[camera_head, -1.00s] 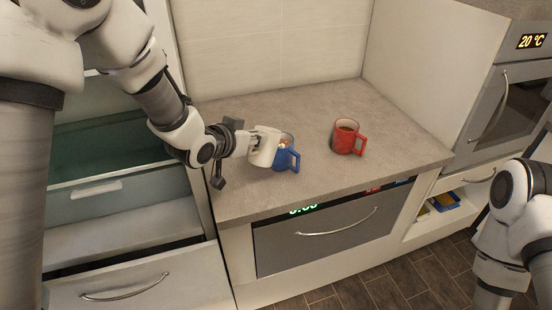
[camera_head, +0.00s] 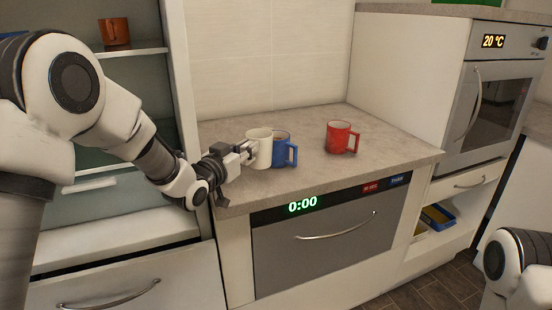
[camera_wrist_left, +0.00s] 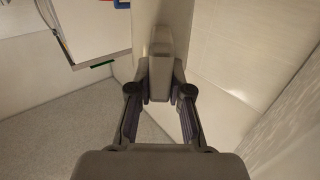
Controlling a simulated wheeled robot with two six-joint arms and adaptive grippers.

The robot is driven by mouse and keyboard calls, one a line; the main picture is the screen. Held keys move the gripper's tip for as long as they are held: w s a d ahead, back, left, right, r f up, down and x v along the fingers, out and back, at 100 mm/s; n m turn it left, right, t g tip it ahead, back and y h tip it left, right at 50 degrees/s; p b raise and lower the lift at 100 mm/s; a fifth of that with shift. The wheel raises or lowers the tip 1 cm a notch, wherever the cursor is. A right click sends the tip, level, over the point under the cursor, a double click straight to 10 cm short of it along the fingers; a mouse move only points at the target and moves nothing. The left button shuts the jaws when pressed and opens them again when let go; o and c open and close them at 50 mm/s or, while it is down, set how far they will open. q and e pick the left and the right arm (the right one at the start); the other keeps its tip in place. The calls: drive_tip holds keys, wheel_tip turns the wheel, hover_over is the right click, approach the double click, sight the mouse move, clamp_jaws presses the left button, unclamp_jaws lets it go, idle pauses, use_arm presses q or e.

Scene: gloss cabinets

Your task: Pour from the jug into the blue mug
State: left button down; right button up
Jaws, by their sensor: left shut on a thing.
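The white jug (camera_head: 261,149) is upright at the left part of the grey counter in the head view. It overlaps the left side of the blue mug (camera_head: 283,153). I cannot tell whether the jug touches the counter or the mug. The blue mug stands upright with its handle to the right; its inside is mostly hidden. My left gripper (camera_head: 246,151) is shut on the jug from the left. In the left wrist view a greyish part of the jug (camera_wrist_left: 160,62) sits between its fingers. My right gripper is out of view.
A red mug (camera_head: 341,138) stands on the counter (camera_head: 390,150) to the right of the blue one. The counter is clear around it. An orange-brown mug (camera_head: 114,32) is on a shelf at upper left. An oven (camera_head: 483,105) stands at right.

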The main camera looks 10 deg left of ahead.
use_arm(q)
drive_tip(key=shift+s+p, duration=0.25)
drive_tip(key=shift+p, duration=0.05)
drive_tip(key=shift+r, duration=0.15)
drive_tip(key=shift+w+f, duration=0.3)
drive_tip(key=shift+w, duration=0.05)
drive_tip(key=shift+s+r+p, duration=0.1)
drive_tip(key=shift+r+p, duration=0.2)
drive_tip(key=shift+r, duration=0.05)
drive_tip(key=shift+r+p, duration=0.95)
drive_tip(key=shift+r, duration=0.4)
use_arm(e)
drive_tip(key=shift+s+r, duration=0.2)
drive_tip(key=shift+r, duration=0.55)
use_arm(q)
drive_tip(key=shift+f, duration=0.15)
